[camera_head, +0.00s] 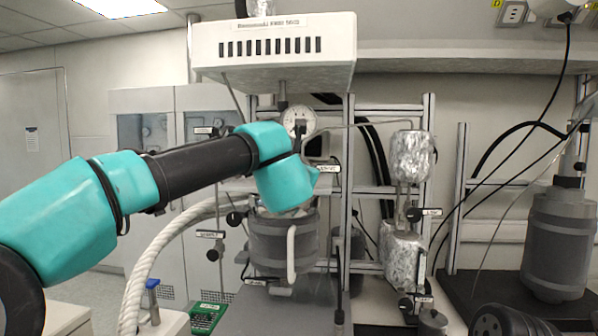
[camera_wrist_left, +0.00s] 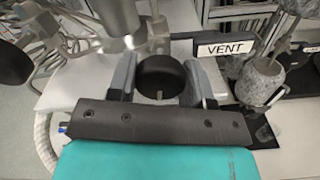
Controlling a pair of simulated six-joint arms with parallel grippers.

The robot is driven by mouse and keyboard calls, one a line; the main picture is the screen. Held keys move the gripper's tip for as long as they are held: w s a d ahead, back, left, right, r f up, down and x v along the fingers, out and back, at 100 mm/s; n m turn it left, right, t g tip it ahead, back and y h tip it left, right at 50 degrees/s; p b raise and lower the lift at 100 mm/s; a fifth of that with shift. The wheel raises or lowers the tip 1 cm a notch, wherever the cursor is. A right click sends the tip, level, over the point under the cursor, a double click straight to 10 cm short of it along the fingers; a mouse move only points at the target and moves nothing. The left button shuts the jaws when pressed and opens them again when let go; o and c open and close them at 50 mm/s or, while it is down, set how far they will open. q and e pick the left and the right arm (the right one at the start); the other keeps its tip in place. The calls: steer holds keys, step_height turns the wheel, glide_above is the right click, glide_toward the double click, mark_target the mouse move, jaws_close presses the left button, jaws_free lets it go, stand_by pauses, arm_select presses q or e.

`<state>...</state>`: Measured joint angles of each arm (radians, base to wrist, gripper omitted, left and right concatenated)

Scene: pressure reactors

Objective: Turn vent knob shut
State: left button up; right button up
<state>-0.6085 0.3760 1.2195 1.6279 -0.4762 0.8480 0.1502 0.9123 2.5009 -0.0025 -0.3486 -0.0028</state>
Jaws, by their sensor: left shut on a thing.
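The vent knob (camera_wrist_left: 162,73) is a round black knob with a small pale mark on its near edge. A white label reading VENT (camera_wrist_left: 225,48) stands just right of it in the left wrist view. My left gripper (camera_wrist_left: 162,80) has one grey finger on each side of the knob and is shut on it. In the head view the teal wrist of my left arm covers the knob and the fingers. Only the edge of a label shows beside that wrist (camera_head: 329,168). My right gripper is in neither view.
A grey reactor vessel (camera_head: 282,240) stands below my left wrist, under a white overhead unit (camera_head: 275,50). A round gauge (camera_head: 299,121) is just behind the wrist. Foil-wrapped vessels (camera_head: 411,156) and metal posts stand to the right. A thick white hose (camera_head: 165,250) curves at the left.

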arm_select(q)
steer(key=m, duration=1.2)
steer(key=shift+m, duration=2)
steer(key=o, duration=0.9)
steer(key=shift+n, duration=0.3)
